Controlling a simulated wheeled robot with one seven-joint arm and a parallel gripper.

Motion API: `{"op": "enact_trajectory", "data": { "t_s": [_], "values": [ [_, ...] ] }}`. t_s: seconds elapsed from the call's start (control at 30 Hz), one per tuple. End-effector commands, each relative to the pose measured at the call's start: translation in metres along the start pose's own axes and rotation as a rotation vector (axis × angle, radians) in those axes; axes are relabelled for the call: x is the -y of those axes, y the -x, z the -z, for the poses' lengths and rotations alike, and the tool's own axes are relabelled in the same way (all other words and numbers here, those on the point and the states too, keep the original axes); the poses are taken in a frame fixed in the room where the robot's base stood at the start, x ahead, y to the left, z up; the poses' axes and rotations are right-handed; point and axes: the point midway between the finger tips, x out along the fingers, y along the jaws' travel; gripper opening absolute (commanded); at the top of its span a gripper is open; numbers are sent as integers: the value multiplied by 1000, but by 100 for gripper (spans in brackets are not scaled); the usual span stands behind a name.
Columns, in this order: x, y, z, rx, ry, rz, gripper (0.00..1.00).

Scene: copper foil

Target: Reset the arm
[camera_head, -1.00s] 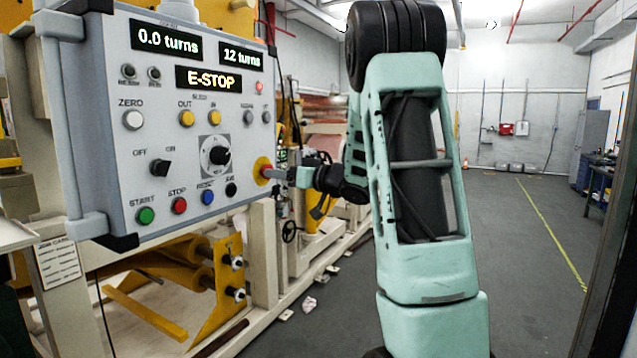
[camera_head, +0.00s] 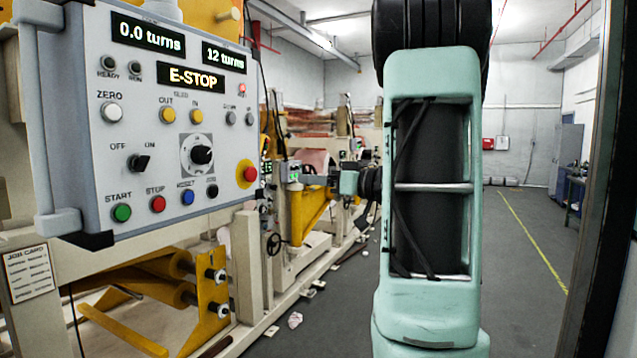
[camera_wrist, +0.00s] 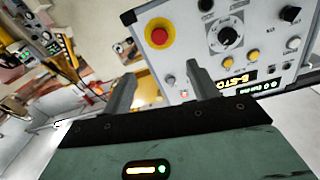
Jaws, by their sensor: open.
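My arm (camera_head: 432,190) stands upright in the right half of the head view. My gripper (camera_head: 335,181) shows there beyond the panel's right edge, partly behind the arm. In the wrist view my gripper (camera_wrist: 158,78) has its two fingers spread apart with nothing between them. The control panel (camera_head: 75,150) fills the left of the head view, and also shows tilted in the wrist view (camera_wrist: 205,50). Its red emergency-stop button on a yellow ring (camera_head: 247,174) is apart from my gripper. The panel's display (camera_head: 190,77) reads "E-STOP".
A cream and yellow foil machine (camera_head: 250,265) stands below and behind the panel. Crumpled scrap (camera_head: 295,320) lies on the floor. A dark post (camera_head: 590,200) stands at the right edge. Open grey floor with a yellow line (camera_head: 530,240) stretches back on the right.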

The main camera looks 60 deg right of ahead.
Motion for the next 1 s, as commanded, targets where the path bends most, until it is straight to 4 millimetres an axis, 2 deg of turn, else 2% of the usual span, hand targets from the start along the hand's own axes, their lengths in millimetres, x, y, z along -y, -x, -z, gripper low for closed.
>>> {"op": "enact_trajectory", "data": {
  "t_s": [0.47, 0.57, 0.63, 0.73, 0.8, 0.87, 0.9, 0.97, 1.0],
  "values": [
    [0, -1, 0, 0, 1, 0, 59],
    [1, -20, -6, 6, 20, -35, 59],
    [3, -43, -15, 21, 40, -86, 59],
    [11, -80, -38, 78, 65, -183, 59],
    [22, -103, -62, 151, 74, -250, 59],
    [36, -117, -86, 233, 78, -297, 59],
    [48, -123, -104, 298, 77, -321, 59],
    [69, -129, -134, 409, 77, -347, 59],
    [85, -129, -154, 490, 77, -354, 59]
  ]
}}
